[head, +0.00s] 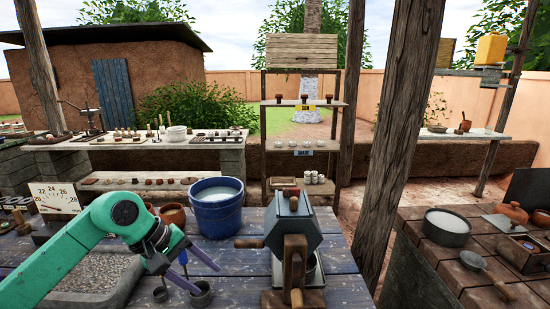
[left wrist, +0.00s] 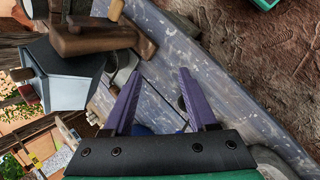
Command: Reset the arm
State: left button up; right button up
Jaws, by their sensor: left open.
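My left arm (head: 85,243) is green and comes in from the left in the head view. My left gripper (head: 196,272) is over the blue plank table, between the blue bucket and the small dark cups. Its purple fingers point down and to the right. In the left wrist view my left gripper (left wrist: 160,76) shows two purple fingers spread apart with nothing between them. My right gripper is in neither view.
A grey crank machine (head: 294,225) with wooden handles stands right of the gripper. A blue bucket (head: 217,209) is behind it. A small dark cup (head: 200,293) sits below it. A stone-filled tray (head: 95,275) lies under the arm. A wooden post (head: 400,130) rises at right.

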pick_arm(q)
jog(key=d+r+n+h, duration=0.25)
jog(key=d+h, duration=0.25)
jog(key=d, duration=0.5)
jog(key=d+r+n+t+h, duration=0.6)
jog(key=r+n+h, duration=0.1)
jog(key=r+n, duration=0.3)
jog(key=w+a+n+t+y, duration=0.2)
jog(key=a+n+t+y, duration=0.3)
jog(key=n, duration=0.6)
jog(key=w+a+n+t+y, duration=0.3)
jog(key=a+n+t, duration=0.25)
jog(key=n, duration=0.55)
jog(key=s+a+f+n+g+y, duration=0.25)
jog(key=a+f+n+y, duration=0.3)
jog(key=f+n, duration=0.35)
jog(key=s+a+f+n+g+y, duration=0.1)
jog(key=a+f+n+g+y, duration=0.3)
jog(key=a+f+n, duration=0.45)
jog(key=s+d+f+n+g, duration=0.1)
jog(key=s+f+n+g, duration=0.85)
jog(key=s+f, duration=0.9)
notch_tip(320, 180, down, 21)
jog(key=s, duration=0.3)
jog(key=s+a+f+g, duration=0.2)
jog(key=s+f, duration=1.3)
jog(key=s, duration=0.2)
jog(key=shift+a+f, duration=0.15)
jog(key=shift+a, duration=0.25)
